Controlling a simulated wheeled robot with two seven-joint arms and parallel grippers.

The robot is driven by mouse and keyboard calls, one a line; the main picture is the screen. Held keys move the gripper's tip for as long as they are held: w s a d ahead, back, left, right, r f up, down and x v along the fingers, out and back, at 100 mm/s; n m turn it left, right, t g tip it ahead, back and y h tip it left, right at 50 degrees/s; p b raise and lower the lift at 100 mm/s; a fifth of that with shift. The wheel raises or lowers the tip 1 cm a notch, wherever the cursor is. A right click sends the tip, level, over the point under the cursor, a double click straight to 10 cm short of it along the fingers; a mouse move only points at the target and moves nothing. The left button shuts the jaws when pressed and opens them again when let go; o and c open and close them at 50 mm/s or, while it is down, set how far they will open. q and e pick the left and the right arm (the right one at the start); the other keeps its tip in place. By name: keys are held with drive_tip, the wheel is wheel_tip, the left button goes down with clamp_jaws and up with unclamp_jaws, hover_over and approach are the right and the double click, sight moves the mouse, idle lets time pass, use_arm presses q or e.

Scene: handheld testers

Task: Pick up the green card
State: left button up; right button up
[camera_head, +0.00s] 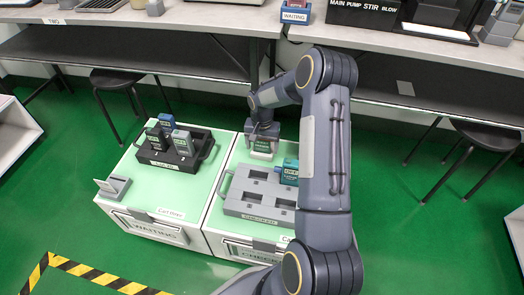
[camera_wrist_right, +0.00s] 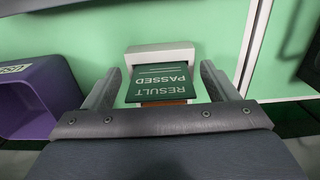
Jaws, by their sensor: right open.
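The green card (camera_wrist_right: 160,84), printed "RESULT PASSED", stands in a pale holder (camera_wrist_right: 160,55) on the light green top in the right wrist view. In the head view the card (camera_head: 262,145) shows small below my right gripper (camera_head: 263,137), with its holder (camera_head: 261,155) at its base. In the right wrist view my right gripper (camera_wrist_right: 160,72) is open, with one finger on each side of the card. There are gaps between the fingers and the card. My left gripper is not in view.
A grey rack (camera_head: 236,203) with a teal tester (camera_head: 290,171) stands nearer on the same cart. A black rack (camera_head: 205,158) with several testers and a small grey card holder (camera_head: 118,186) stand to the left. A purple box (camera_wrist_right: 60,85) lies left in the wrist view.

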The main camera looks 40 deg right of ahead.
drive_tip(key=shift+r, duration=0.1)
drive_tip(key=c, duration=1)
drive_tip(key=shift+c, duration=0.2)
